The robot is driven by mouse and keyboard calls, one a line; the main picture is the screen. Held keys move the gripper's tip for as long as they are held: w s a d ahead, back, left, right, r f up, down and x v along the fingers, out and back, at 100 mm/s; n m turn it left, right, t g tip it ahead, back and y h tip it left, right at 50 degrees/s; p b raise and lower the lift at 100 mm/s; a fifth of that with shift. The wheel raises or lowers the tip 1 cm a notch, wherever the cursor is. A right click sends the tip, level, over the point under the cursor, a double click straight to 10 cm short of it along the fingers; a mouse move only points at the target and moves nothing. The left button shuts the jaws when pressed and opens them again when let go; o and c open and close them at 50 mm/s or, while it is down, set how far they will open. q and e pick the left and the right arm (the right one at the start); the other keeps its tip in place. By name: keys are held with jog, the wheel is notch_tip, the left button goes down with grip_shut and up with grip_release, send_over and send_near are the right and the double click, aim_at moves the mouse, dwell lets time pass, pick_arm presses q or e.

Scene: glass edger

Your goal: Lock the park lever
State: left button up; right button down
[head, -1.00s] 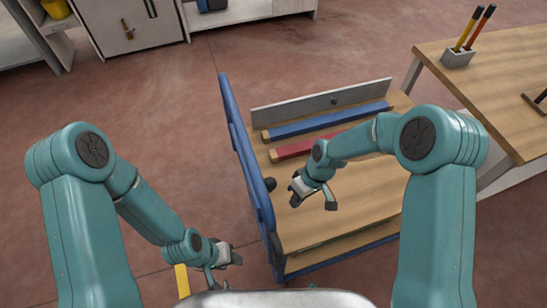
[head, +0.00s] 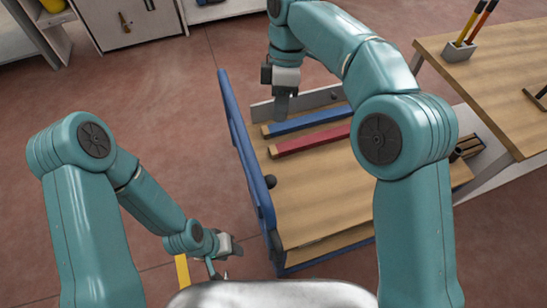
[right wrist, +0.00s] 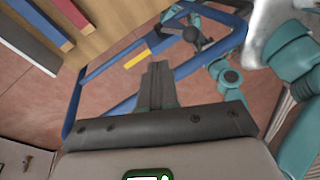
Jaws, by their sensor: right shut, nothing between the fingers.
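A black ball knob (head: 270,182), which looks like the park lever's, sits at the inner side of the blue rail (head: 246,150) along the bench's left side in the head view. The lever's arm is not clear there. In the right wrist view a dark round knob (right wrist: 190,33) shows beyond the fingers, near the blue frame. My right gripper (head: 282,106) points down over the bench's far left end, well beyond the knob. Its fingers (right wrist: 157,85) are shut and empty. My left gripper (head: 222,272) hangs low left of the rail, partly hidden, its jaws unclear.
The wooden bench (head: 320,205) carries a blue bar (head: 308,121), a red bar (head: 312,140) and a grey upright strip at its far end. A wooden table (head: 480,75) with a pen holder stands at the right.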

jog(key=s+a+f, duration=0.1)
jog(key=s+f, duration=0.5)
jog(key=f, duration=0.4)
jog(key=shift+s+a+f+p, duration=0.25)
jog(key=shift+f+p, duration=0.05)
jog(key=shift+p, duration=0.05)
jog(key=shift+s, duration=0.1)
jog(key=s+d+f+t+y+b, duration=0.3)
jog(key=s+f+t+b, duration=0.4)
jog(key=b, duration=2.1)
jog(key=s+t, duration=0.2)
jog(key=s, duration=0.1)
jog(key=shift+s+d+n, duration=0.2)
jog(key=shift+s+n, duration=0.05)
jog(key=shift+n, duration=0.15)
jog(key=shift+f, duration=0.1)
